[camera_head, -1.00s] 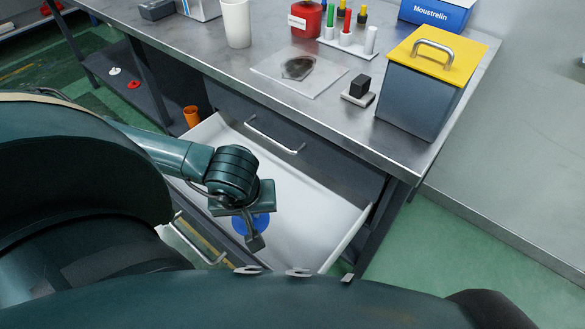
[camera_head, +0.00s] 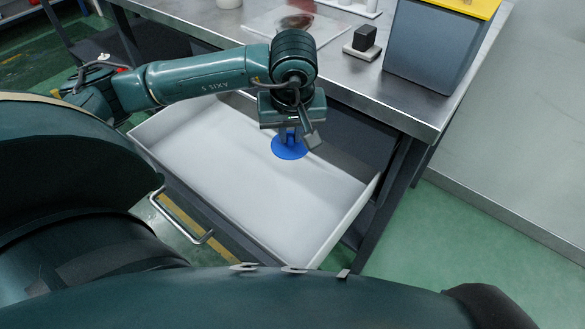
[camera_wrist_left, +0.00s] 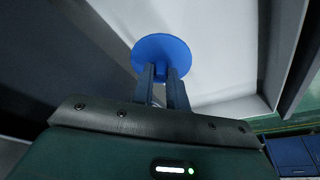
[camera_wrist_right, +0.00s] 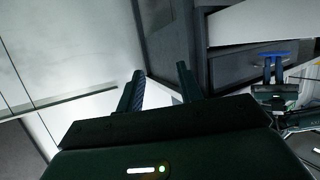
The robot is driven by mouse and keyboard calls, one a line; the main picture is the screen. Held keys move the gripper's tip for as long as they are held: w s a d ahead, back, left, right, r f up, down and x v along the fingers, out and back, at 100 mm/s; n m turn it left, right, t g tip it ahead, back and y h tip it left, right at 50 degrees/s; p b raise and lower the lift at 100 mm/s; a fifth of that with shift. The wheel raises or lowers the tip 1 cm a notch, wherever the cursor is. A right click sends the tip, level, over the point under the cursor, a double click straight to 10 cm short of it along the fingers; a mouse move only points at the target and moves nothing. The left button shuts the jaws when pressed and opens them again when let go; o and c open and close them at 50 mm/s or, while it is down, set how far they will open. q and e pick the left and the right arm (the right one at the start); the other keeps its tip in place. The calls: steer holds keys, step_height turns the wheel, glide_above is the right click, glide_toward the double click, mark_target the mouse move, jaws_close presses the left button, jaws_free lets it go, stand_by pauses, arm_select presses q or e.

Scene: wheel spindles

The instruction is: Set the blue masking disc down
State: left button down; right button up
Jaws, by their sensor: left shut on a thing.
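The blue masking disc (camera_head: 289,147) is in my left gripper (camera_head: 290,134), over the far side of the open white drawer (camera_head: 235,180). In the left wrist view the disc (camera_wrist_left: 161,55) sits at the tips of the two fingers (camera_wrist_left: 163,78), which are shut on it. I cannot tell its exact height over the drawer floor. The right wrist view shows the disc (camera_wrist_right: 275,54) edge-on, with the left gripper beside it. My right gripper (camera_wrist_right: 160,75) is open and empty in its own wrist view; it is not in the head view.
The steel bench (camera_head: 345,75) stands above and behind the drawer. On it are a grey bin with a yellow lid (camera_head: 430,45), a black block on a pale base (camera_head: 364,40) and a clear sheet (camera_head: 270,22). The drawer floor is empty.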

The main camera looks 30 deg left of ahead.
mark_target(292, 157)
arm_select(q)
steer(key=x, duration=0.2)
steer(key=d+b+x, duration=0.1)
steer(key=x, duration=0.2)
steer(key=s+x, duration=0.1)
steer(key=x, duration=0.1)
steer(key=shift+w+d+f+b, duration=0.15)
steer(key=shift+f+b, duration=0.15)
steer(key=shift+f, duration=0.2)
steer(key=shift+f+b, duration=0.45)
steer(key=shift+f, duration=1.7)
arm_select(e)
steer(key=shift+w+a+f+n+t+y, duration=0.3)
steer(key=shift+w+f+t, duration=0.15)
steer(key=shift+t, duration=0.15)
arm_select(q)
steer(key=shift+f, duration=0.1)
steer(key=c, duration=1.4)
jaws_free()
arm_select(e)
steer(key=shift+r, duration=0.1)
